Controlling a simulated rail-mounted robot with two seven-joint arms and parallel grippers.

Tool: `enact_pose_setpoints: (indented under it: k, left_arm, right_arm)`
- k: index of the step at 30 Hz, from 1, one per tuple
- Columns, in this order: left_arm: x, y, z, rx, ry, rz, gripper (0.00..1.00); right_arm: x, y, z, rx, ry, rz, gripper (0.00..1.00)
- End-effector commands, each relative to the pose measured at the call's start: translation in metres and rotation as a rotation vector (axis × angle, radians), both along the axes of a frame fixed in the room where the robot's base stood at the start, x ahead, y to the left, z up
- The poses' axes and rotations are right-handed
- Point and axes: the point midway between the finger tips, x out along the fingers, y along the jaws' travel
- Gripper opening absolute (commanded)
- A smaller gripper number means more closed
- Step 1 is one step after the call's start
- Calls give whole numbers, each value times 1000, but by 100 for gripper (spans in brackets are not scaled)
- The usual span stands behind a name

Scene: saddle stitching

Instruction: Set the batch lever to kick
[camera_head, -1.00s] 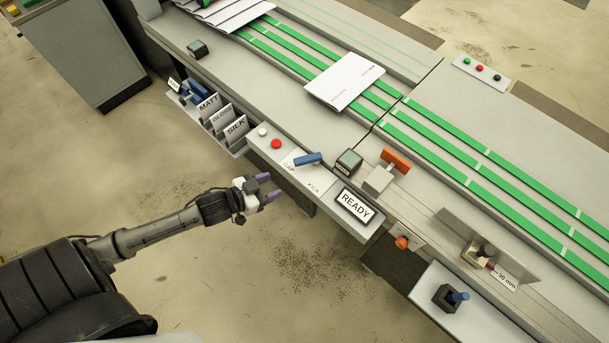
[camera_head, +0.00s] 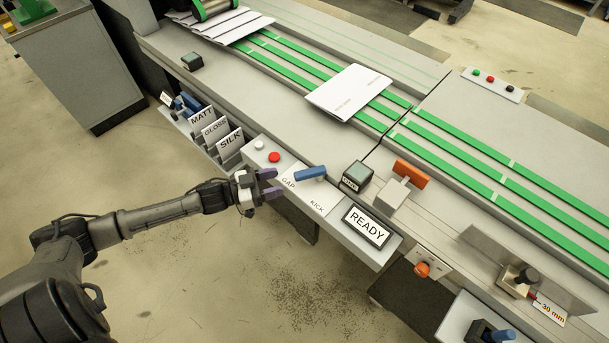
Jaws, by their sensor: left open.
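The batch lever (camera_head: 310,173) has a blue handle on a pale panel (camera_head: 327,198) labelled GAP on the left and KICK on the right. The handle lies nearly level, slanting slightly up to the right, above the two labels. My left gripper (camera_head: 276,184) is open and empty, with its purple-tipped fingers pointing right, just left of the lever and close to the GAP label. I cannot tell if it touches the panel. My right gripper is not in view.
A white button and a red button (camera_head: 274,157) sit left of the lever. A READY display (camera_head: 366,226) is to the right. MATT, GLOSS and SILK cards (camera_head: 230,141) stand at the left. Green conveyor belts (camera_head: 457,163) carry a white booklet (camera_head: 348,92). Open floor lies in front.

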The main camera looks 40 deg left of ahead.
Motion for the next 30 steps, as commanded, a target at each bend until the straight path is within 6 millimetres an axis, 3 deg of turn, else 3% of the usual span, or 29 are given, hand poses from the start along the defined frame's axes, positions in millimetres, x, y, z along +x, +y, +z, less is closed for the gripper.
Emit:
enact_pose_setpoints:
  k: [6,15,30]
  left_arm:
    - [32,-20,1,0,-4,0,53]
    - [63,-39,0,-1,-1,1,53]
    - [77,-49,0,1,0,1,53]
  right_arm:
    - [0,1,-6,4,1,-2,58]
    - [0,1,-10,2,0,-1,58]
    - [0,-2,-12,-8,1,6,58]
